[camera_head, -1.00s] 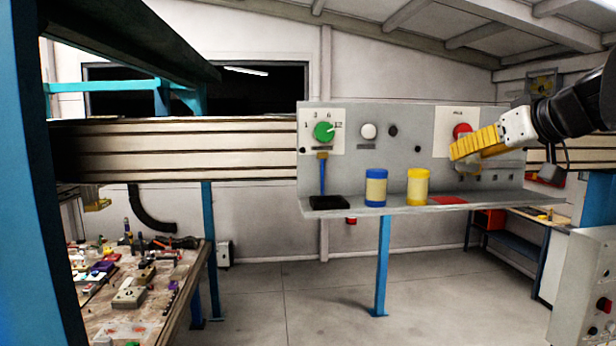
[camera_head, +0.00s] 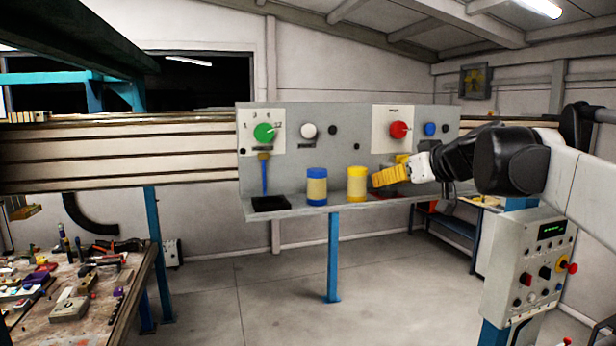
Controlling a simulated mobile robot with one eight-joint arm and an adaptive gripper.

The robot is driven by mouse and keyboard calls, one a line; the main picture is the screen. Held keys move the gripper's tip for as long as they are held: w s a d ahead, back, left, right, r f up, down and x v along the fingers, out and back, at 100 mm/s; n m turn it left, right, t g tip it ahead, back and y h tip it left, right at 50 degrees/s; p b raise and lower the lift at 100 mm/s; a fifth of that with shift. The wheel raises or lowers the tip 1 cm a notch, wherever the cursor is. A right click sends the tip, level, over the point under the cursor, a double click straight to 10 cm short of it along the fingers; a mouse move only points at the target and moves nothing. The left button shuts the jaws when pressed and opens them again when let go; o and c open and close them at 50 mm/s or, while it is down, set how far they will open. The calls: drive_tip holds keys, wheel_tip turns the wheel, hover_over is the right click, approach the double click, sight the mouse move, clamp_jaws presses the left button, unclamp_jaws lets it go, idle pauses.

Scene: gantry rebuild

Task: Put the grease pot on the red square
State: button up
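Two pots stand upright on the grey panel's narrow shelf: a cream pot with blue lid and base (camera_head: 317,187) and a cream pot with yellow lid and base (camera_head: 357,185). No label shows which is the grease pot. My gripper (camera_head: 376,180), with yellow fingers, is just right of the yellow pot at about its height. The fingertips overlap or nearly meet its right edge in the picture; I cannot tell if they touch. The finger gap is not visible.
A black square pad (camera_head: 271,203) lies at the shelf's left end, below a blue-handled brush-like tool (camera_head: 264,172). The panel above carries a green dial (camera_head: 264,133), a white knob (camera_head: 308,131) and a red knob (camera_head: 399,130). A cluttered bench (camera_head: 75,300) stands lower left.

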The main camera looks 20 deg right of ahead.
drive_tip(key=o, duration=1.2)
drive_tip(key=shift+f, duration=0.1)
drive_tip(key=shift+s+r, duration=0.1)
drive_tip(key=shift+r, duration=0.15)
drive_tip(key=b+v, duration=0.2)
drive_tip(key=v, duration=0.9)
drive_tip(key=s+a+f+g+y, duration=0.1)
drive_tip(key=s+a+f+g, duration=0.15)
drive_tip(key=a+f, duration=0.55)
drive_tip(key=s+a+f+g, duration=0.25)
drive_tip(key=a+f, duration=0.35)
drive_tip(key=f, duration=0.4)
drive_tip(key=s+a+f+h, duration=0.1)
drive_tip(key=s+a+f, duration=0.1)
drive_tip(key=s+f, duration=0.2)
drive_tip(key=s+a+f+m+g+h, duration=0.1)
drive_tip(key=s+f, duration=0.3)
drive_tip(key=f, duration=0.5)
drive_tip(key=s+a+f, duration=0.2)
drive_tip(key=s+f, duration=0.2)
drive_tip(key=f, duration=0.3)
drive_tip(key=shift+a+f+m+h, duration=0.3)
drive_tip(key=shift+f+h, duration=0.05)
drive_tip(key=shift+h, duration=0.05)
